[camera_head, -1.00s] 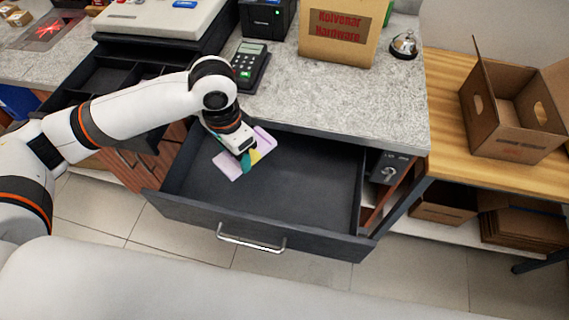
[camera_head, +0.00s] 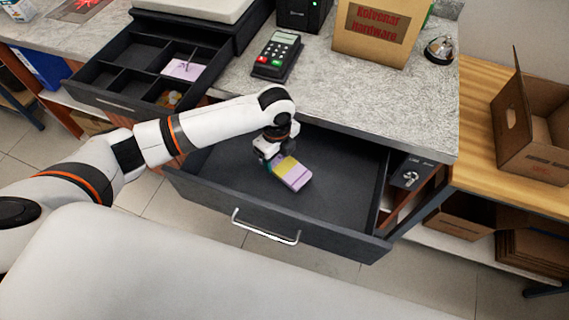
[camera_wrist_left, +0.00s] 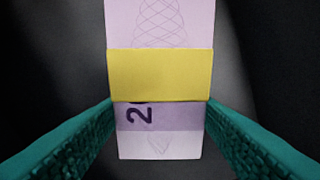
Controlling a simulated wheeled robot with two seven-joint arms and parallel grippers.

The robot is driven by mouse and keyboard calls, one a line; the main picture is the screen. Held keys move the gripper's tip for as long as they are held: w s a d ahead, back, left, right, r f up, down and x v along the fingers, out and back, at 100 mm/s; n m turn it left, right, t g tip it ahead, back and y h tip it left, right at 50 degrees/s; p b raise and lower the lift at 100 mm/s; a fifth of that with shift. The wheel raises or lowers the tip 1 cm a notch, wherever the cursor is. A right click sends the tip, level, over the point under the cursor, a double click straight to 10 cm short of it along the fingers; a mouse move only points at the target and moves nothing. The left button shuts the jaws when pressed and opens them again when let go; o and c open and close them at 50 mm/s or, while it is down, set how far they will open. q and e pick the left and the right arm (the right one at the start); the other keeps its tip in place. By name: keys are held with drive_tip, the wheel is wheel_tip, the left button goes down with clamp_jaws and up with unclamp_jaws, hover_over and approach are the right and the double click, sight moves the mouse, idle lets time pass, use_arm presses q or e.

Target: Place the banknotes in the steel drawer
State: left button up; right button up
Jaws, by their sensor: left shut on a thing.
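A bundle of pale purple banknotes (camera_head: 295,177) with a yellow band is inside the open dark steel drawer (camera_head: 335,190). My left gripper (camera_head: 278,163) is shut on the bundle at its banded part. In the left wrist view the bundle (camera_wrist_left: 160,145) sits between the two teal fingers, against the dark drawer floor. I cannot tell whether it touches the floor. More purple paper like banknotes (camera_head: 183,68) lies in the till tray (camera_head: 112,103) at the upper left. My right gripper is not in view.
The drawer's front wall with its handle (camera_head: 265,228) faces me. The drawer's right half is empty.

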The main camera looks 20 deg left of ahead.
sight(278, 160)
use_arm(q)
drive_tip(key=shift+f, duration=3.4)
drive_tip(key=shift+f, duration=0.2)
drive_tip(key=o, duration=1)
drive_tip(key=shift+r, duration=0.15)
wheel_tip(278, 160, up, 12)
drive_tip(key=shift+r, duration=0.1)
